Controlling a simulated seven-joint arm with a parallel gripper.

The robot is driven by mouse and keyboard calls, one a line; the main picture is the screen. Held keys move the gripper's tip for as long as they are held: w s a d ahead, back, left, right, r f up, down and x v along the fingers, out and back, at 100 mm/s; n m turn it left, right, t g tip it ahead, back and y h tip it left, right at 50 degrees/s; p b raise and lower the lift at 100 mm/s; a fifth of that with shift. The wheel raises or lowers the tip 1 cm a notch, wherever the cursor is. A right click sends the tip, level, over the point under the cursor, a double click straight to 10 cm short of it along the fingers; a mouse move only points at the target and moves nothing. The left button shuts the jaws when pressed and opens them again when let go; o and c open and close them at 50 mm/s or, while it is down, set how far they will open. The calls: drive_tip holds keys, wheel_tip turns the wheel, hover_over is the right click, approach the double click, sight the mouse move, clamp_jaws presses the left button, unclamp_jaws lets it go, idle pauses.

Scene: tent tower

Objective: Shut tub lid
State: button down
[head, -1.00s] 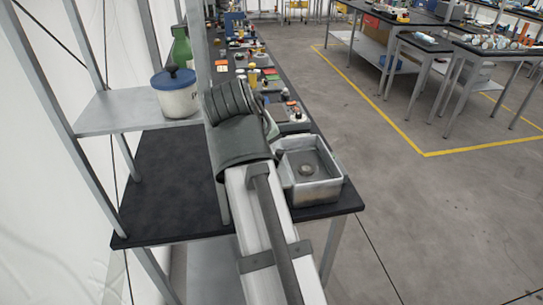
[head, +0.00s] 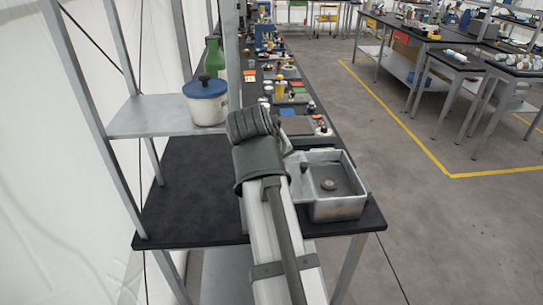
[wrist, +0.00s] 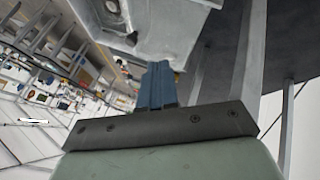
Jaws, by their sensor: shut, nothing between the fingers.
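A white tub (head: 207,108) with a blue lid (head: 205,88) and dark knob stands on the grey shelf at left in the head view. The lid appears to sit on its top; any gap is too small to tell. A grey open metal box (head: 338,208) with a round dark piece inside stands on the black bench, right of my arm. My gripper is hidden behind my arm in the head view. In the wrist view its blue fingers (wrist: 158,80) are together and empty, close under a grey metal surface (wrist: 150,25); contact cannot be told.
A shelf post (head: 230,60) rises between the tub and the bench items. Several small items line the bench further back. The bench's front left (head: 185,205) is clear.

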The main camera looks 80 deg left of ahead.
approach(298, 173)
drive_tip(key=s+f, duration=0.1)
drive_tip(key=f, duration=0.1)
drive_tip(key=s+a+f, duration=0.1)
drive_tip(key=f, duration=0.1)
drive_tip(key=shift+s+a+f, duration=0.1)
drive_tip(key=shift+s, duration=0.15)
drive_tip(key=shift+w+a, duration=0.25)
drive_tip(key=shift+w, duration=0.25)
drive_tip(key=shift+w+a, duration=0.25)
drive_tip(key=shift+w, duration=0.25)
drive_tip(key=shift+w+a, duration=0.35)
drive_tip(key=shift+w, duration=0.5)
drive_tip(key=w, duration=1.4)
drive_tip(key=shift+w, duration=0.15)
drive_tip(key=shift+w, duration=0.1)
drive_tip(key=s+v, duration=0.1)
drive_tip(key=v, duration=1)
drive_tip(key=s+f+v, duration=0.1)
drive_tip(key=s+v, duration=0.1)
drive_tip(key=v, duration=0.9)
drive_tip(key=shift+s+d+f, duration=0.35)
drive_tip(key=shift+f, duration=0.05)
